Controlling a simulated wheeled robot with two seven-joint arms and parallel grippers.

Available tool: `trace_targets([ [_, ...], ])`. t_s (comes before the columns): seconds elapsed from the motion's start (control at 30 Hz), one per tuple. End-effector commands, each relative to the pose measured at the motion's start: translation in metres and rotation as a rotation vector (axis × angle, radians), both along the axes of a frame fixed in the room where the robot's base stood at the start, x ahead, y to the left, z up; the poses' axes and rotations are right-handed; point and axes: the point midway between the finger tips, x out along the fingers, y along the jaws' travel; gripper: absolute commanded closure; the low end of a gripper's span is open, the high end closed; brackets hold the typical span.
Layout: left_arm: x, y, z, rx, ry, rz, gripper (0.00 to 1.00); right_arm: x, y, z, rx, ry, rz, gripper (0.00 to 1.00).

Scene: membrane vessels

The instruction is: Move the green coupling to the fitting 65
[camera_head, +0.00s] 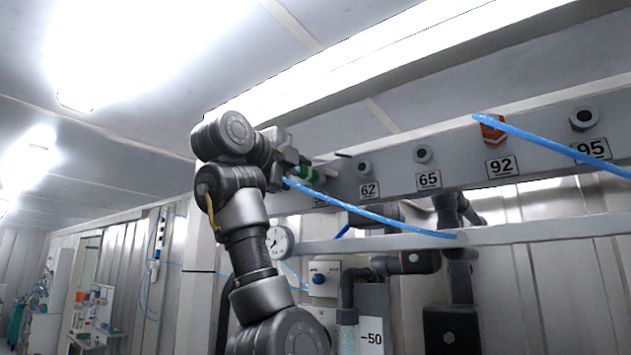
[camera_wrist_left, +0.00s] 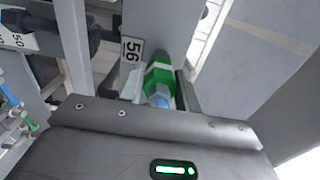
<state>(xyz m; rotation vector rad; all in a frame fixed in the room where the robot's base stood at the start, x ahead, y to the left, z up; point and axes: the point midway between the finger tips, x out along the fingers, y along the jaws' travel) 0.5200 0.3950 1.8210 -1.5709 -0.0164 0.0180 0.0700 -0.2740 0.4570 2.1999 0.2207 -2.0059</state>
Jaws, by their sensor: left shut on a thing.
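The green coupling (camera_head: 306,173) is at the left end of the numbered rail, above a label mostly hidden in the head view. The wrist view shows the green coupling (camera_wrist_left: 160,75) beside the label 56 (camera_wrist_left: 131,50), with a blue hose end toward me. My left gripper (camera_head: 296,170) is shut on the coupling; its fingers (camera_wrist_left: 160,88) lie on either side. I cannot tell whether the coupling is seated on a fitting there. Fitting 65 (camera_head: 422,154) is a bare dark nut above its label, farther right. My right gripper is not in view.
A blue hose (camera_head: 375,217) runs from the coupling down right to the lower rail (camera_head: 530,235). Fitting 62 (camera_head: 363,168) stands bare between the coupling and fitting 65. An orange coupling (camera_head: 492,130) with another blue hose sits above 92. Fitting 95 (camera_head: 583,118) is bare.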

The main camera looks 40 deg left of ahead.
Motion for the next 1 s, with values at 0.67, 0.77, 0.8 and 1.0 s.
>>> trace_targets([
  [0.67, -0.027, -0.001, -0.001, 0.0, -0.002, -0.001, 1.0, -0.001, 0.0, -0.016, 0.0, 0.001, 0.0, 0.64],
  [0.77, -0.031, -0.001, 0.0, 0.0, -0.002, 0.0, 1.0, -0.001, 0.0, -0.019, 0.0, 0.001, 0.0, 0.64],
  [0.8, -0.033, -0.001, 0.0, 0.0, -0.002, 0.0, 1.0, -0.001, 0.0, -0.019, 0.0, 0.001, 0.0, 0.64],
  [1.0, -0.041, -0.001, -0.001, 0.0, -0.001, 0.0, 1.0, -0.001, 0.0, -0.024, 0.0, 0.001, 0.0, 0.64],
])
